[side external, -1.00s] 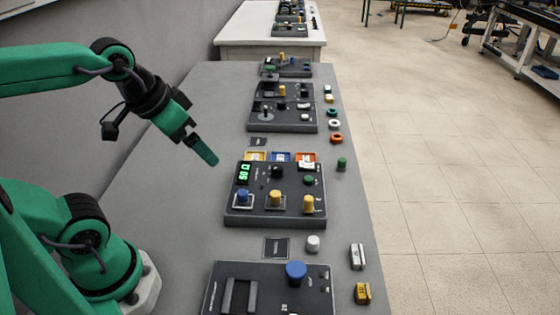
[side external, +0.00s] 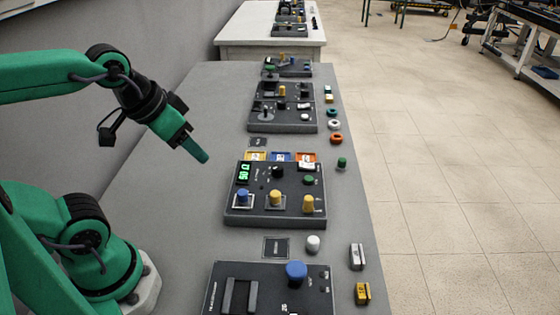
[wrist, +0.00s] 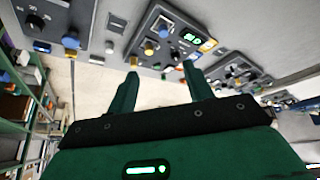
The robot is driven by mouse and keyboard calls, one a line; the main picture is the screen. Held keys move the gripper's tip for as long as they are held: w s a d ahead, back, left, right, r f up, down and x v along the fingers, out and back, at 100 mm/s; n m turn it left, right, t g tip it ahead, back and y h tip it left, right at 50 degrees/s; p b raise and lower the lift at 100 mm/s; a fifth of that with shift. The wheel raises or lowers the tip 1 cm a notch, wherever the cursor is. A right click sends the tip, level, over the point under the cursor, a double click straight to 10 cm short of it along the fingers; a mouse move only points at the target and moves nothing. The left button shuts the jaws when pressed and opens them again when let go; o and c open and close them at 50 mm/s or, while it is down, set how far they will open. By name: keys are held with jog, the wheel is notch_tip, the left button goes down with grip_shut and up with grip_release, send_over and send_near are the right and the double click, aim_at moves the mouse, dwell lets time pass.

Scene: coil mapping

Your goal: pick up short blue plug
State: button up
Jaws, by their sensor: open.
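A blue plug (side external: 243,196) stands upright at the left front of the panel with the green display (side external: 232,215). It also shows in the wrist view (wrist: 149,48), beyond the fingertips. A larger blue knob (side external: 296,271) sits on the nearest panel (side external: 222,272). My gripper (side external: 203,156) hangs in the air to the left of and above the display panel, apart from the blue plug. In the wrist view my gripper (wrist: 160,72) is open, with nothing between its fingers.
Two yellow plugs (side external: 275,199) (side external: 308,204) stand beside the blue one. A green plug (side external: 309,180) and a black knob (side external: 278,171) sit behind. Loose small parts, including a white cylinder (side external: 313,243), lie along the right edge. The table's left side (side external: 175,190) is clear.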

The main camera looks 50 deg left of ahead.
jog(key=shift+w, duration=0.15)
jog(key=n+g, duration=0.5)
send_over(242, 192)
notch_tip(242, 192, down, 10)
jog(key=shift+f, duration=0.2)
jog(key=shift+w+f+g, duration=0.1)
jog(key=shift+f+g, duration=0.15)
jog(key=shift+g, duration=0.05)
jog(key=shift+f, duration=0.1)
jog(key=shift+f, duration=1.2)
jog(key=shift+f, duration=0.15)
jog(key=shift+f, duration=2.45)
